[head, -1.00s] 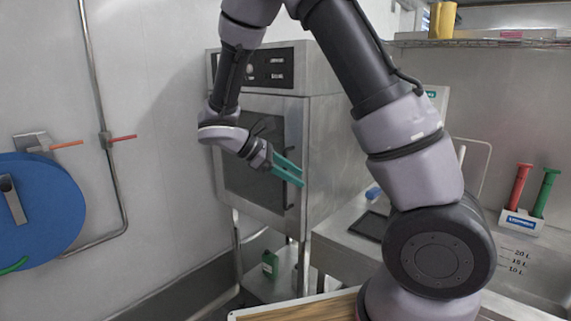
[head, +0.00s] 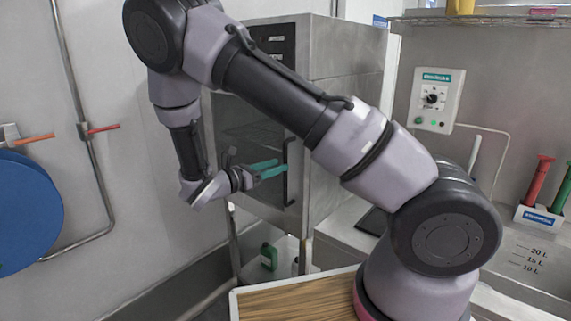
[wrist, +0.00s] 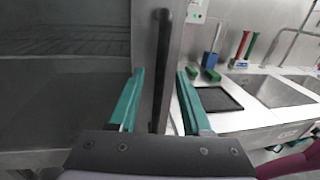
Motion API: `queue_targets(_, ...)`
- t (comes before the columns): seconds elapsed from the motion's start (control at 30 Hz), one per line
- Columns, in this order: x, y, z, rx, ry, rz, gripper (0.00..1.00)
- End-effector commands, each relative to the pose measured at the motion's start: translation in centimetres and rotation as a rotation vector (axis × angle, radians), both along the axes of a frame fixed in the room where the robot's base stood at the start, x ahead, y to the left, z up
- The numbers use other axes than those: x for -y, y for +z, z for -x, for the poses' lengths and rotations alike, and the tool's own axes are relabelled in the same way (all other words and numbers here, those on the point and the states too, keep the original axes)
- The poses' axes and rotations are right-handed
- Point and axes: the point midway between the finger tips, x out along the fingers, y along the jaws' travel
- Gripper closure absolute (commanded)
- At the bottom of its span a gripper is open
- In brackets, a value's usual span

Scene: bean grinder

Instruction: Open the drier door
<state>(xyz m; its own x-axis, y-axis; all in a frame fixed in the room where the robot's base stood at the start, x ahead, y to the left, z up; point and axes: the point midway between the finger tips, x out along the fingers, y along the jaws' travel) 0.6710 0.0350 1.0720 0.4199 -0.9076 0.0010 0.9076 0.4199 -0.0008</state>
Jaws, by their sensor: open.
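The drier (head: 345,50) is a steel cabinet on legs against the wall, with a dark glass door (head: 250,135) that is shut. Its black vertical bar handle (head: 286,170) is at the door's right edge; it also shows in the wrist view (wrist: 160,70). My gripper (head: 273,168) has teal fingers and is open at the handle. In the wrist view my gripper (wrist: 158,78) has its fingers on either side of the handle's line, with visible gaps to both. I cannot tell how deep the handle is between them. My arm hides part of the door and the control panel.
A steel counter with sinks (wrist: 270,95) and a black mat (wrist: 217,99) lies right of the drier. A green bottle (head: 268,256) stands on the shelf below. A wall control box (head: 436,100) is at the right. A wood-topped surface (head: 295,297) is near my base.

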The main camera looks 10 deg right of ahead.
Motion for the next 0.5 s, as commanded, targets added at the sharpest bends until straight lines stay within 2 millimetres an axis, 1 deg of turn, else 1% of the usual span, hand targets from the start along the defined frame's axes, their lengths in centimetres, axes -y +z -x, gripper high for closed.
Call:
queue_targets(0.03, 1.0, 0.0, -0.3, 0.000, -0.005, 0.000, 0.51)
queue_targets(0.2, 2.9, 0.0, -1.3, 0.001, -0.003, 0.000, 0.51)
queue_targets(0.33, 3.6, 0.0, -1.6, 0.000, -0.002, -0.001, 0.51)
queue_targets(0.5, 3.7, 0.0, -1.7, 0.000, -0.001, -0.001, 0.51)
